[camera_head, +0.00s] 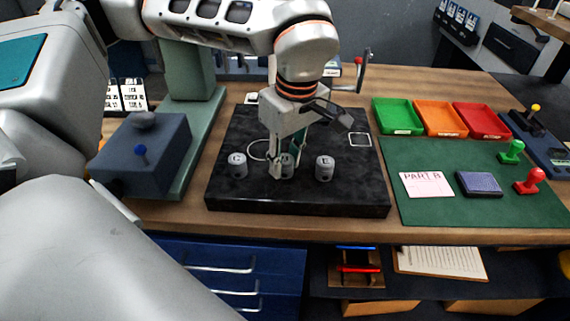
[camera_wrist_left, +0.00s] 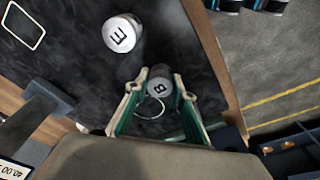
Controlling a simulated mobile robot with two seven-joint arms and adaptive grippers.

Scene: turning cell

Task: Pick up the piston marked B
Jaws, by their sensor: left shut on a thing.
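The piston marked B (camera_wrist_left: 158,84) is a small grey cylinder with its letter showing on top in the left wrist view. In the head view piston B (camera_head: 288,166) stands on the black slab, partly hidden by my fingers. My left gripper (camera_head: 284,170) points down and is shut on it; the fingertips (camera_wrist_left: 161,78) lie on either side of it. A piston marked E (camera_head: 324,168) stands to the right, and it also shows in the left wrist view (camera_wrist_left: 122,34). A piston marked C (camera_head: 237,165) stands to the left. My right gripper is not in view.
The black slab (camera_head: 350,190) has a drawn white square (camera_head: 360,140) and a ring (camera_head: 257,150). Green (camera_head: 398,117), orange (camera_head: 440,118) and red trays (camera_head: 482,121) stand right. A green mat (camera_head: 430,212) holds a PART B card (camera_head: 426,184), ink pad (camera_head: 478,184) and stamps.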

